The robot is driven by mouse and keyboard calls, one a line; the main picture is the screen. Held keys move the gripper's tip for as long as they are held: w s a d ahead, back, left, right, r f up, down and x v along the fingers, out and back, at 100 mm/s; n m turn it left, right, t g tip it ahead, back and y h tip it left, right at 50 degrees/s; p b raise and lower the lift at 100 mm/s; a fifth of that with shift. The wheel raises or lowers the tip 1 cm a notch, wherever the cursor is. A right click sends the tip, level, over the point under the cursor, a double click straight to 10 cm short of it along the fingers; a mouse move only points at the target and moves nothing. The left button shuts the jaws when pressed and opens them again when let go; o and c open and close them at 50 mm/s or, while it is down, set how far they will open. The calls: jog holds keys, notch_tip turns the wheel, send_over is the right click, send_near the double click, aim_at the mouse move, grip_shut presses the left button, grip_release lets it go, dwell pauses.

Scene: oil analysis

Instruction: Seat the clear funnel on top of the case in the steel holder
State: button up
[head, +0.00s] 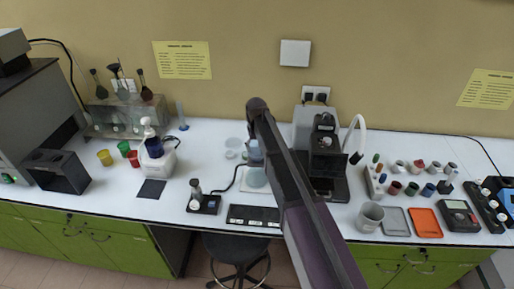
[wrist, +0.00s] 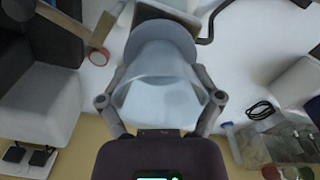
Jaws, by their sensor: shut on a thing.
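My gripper (wrist: 162,88) is shut on the clear funnel (wrist: 160,100), with one finger on each side of its translucent wall. A round grey surface (wrist: 165,42) shows just beyond the funnel; I cannot tell whether the two touch. My arm hides most of the gripper there. I cannot make out the case or the steel holder with certainty in either view.
A black device with a cable (head: 204,204) stands to the left, and a dark strip (head: 254,216) lies in front. Clear dishes (head: 234,143) lie behind. A black instrument (head: 325,165) stands close on the right. The white bench (head: 212,150) has free room between the bottle and the dishes.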

jog(key=shift+f, duration=0.25)
dwell(0.3)
dwell(0.4)
jog(key=o, duration=0.9)
jog(key=shift+r, duration=0.15)
jog(key=shift+r+p, duration=3.3)
jog(key=shift+r, duration=0.1)
jog(key=s+d+f+m+b, duration=0.1)
jog(key=s+d+f+b, duration=0.3)
jog(key=s+d, duration=0.3)
jog(key=s+d+f+m+b, duration=0.1)
jog(key=s+d+f+b, duration=0.2)
jog(key=s+d, duration=0.5)
jog(key=s+d+f+m+b, duration=0.2)
jog(key=s+d+f+b, duration=0.2)
jog(key=s+d, duration=0.4)
jog(key=shift+s+d+f+b, duration=0.1)
jog(key=shift+s+f+b, duration=0.05)
jog(key=shift+s, duration=0.6)
jog(key=shift+s+d+f+b, duration=0.1)
jog(key=shift+s+f+b, duration=0.05)
jog(key=shift+s, duration=0.55)
